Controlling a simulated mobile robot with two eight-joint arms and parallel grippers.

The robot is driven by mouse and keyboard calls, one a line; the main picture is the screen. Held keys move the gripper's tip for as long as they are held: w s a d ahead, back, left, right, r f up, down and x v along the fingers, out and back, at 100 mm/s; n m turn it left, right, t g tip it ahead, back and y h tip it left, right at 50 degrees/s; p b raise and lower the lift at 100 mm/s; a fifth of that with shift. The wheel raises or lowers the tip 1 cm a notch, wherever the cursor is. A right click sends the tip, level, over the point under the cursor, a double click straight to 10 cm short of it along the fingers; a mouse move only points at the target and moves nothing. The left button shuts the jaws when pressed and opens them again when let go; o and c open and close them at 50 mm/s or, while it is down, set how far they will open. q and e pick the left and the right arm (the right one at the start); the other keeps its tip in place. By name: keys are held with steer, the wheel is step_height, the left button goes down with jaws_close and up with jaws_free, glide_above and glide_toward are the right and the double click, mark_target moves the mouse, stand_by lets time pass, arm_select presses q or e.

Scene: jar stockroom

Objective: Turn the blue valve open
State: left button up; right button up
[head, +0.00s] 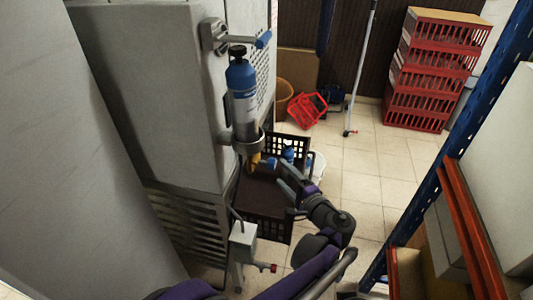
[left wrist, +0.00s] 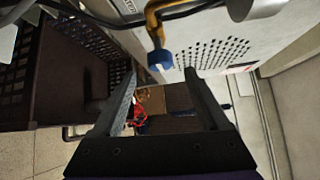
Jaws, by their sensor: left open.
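The blue valve (head: 268,162) sits on a yellow pipe (head: 254,160) low on the side of the grey cabinet, below the blue bottle. In the left wrist view the blue valve (left wrist: 160,58) hangs at the end of the yellow pipe (left wrist: 153,22), just beyond the fingertips and between their lines. My left gripper (head: 285,178) is open and empty, just right of and below the valve in the head view. Its two fingers (left wrist: 160,80) stand wide apart in the left wrist view. I see no contact with the valve. My right gripper is not in view.
A blue bottle (head: 241,90) stands in a holder on the cabinet (head: 150,90), under a blue-ended lever (head: 263,40). A black crate (head: 262,232) lies below the valve. Red crates (head: 432,70) stand at the back; blue shelving (head: 440,150) is at right. Open tiled floor lies between.

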mark_target(267, 163)
arm_select(q)
steer(key=x, duration=0.9)
steer(key=shift+w+a, duration=0.2)
steer(key=shift+a, duration=0.05)
